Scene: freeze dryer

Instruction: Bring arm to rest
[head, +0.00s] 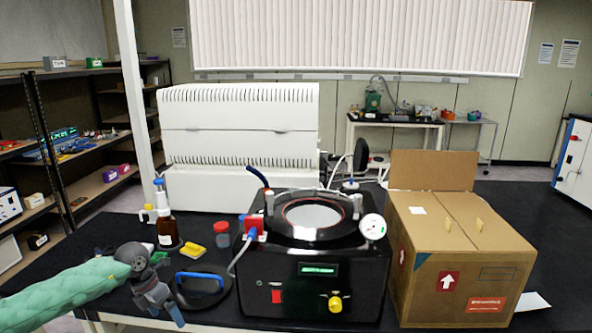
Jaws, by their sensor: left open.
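My left arm comes in from the left in a green sleeve. Its gripper (166,308) is open and empty, low over the front left of the dark bench (120,237). A round black lid-like disc with a blue handle (205,280) lies just right of the gripper; I cannot tell whether they touch. The black freeze dryer (362,291) stands further right, with its round top opening, a green display, a red switch, a yellow knob and a white gauge. My right gripper is not in view.
A brown bottle (167,230), a red-capped jar (222,234) and a yellow item (182,249) stand behind the gripper. A cardboard box (460,265) with a raised flap stands right of the dryer. A white machine (240,140) is behind. Shelves (100,186) are at left.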

